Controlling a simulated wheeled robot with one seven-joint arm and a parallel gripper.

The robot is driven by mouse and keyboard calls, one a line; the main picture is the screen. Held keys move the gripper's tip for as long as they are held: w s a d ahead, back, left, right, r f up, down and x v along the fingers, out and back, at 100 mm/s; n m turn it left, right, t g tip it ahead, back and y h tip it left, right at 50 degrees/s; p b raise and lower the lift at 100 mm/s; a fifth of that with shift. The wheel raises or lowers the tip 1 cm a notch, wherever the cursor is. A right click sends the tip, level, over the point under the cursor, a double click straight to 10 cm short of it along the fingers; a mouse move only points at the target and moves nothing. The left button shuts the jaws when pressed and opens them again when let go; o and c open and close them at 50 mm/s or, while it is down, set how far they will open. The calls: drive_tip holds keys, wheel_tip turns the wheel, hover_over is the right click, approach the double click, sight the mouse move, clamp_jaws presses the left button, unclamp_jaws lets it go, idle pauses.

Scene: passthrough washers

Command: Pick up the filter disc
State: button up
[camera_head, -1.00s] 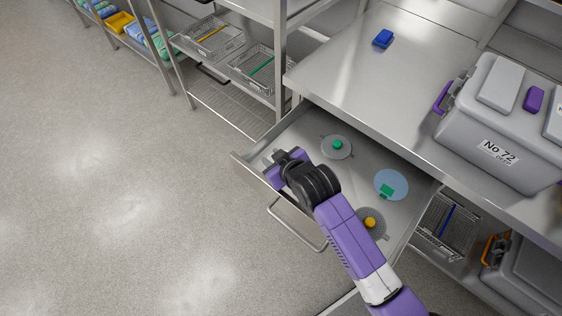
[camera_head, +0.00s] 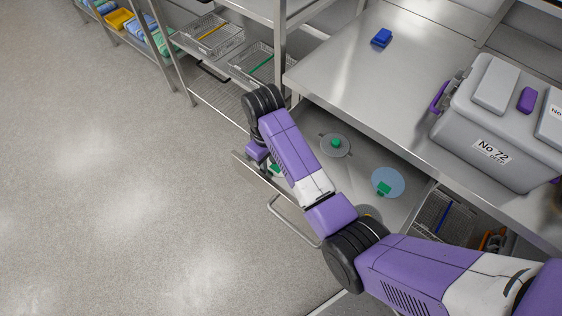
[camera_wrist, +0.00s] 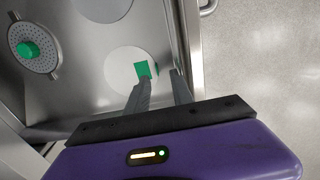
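Several round discs lie in the open steel drawer, and none is labelled as the filter disc. A white disc with a flat green patch and a small upright green tab (camera_wrist: 118,66) lies near the drawer wall in the wrist view. My gripper (camera_wrist: 160,76) is open above it, its fingertips on either side of the small tab and apart from each other. In the head view, my gripper and arm hide most of this disc. A grey perforated disc with a green knob (camera_head: 346,152) lies farther back; it also shows in the wrist view (camera_wrist: 40,62). A pale blue disc with a green tab (camera_head: 391,177) lies to the right.
Another grey disc (camera_head: 369,211) is mostly behind my arm. The drawer's front wall (camera_wrist: 192,50) runs close beside my fingers. The steel counter (camera_head: 365,80) overhangs the drawer's back, with a blue block (camera_head: 381,38) and a grey case (camera_head: 500,140) on it.

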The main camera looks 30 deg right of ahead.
sight(270, 171)
drive_tip(key=f, duration=0.5)
drive_tip(key=shift+w+d+p, duration=0.1)
drive_tip(key=shift+d+p, duration=0.15)
drive_tip(key=shift+p, duration=0.05)
drive_tip(key=shift+c, duration=0.2)
clamp_jaws()
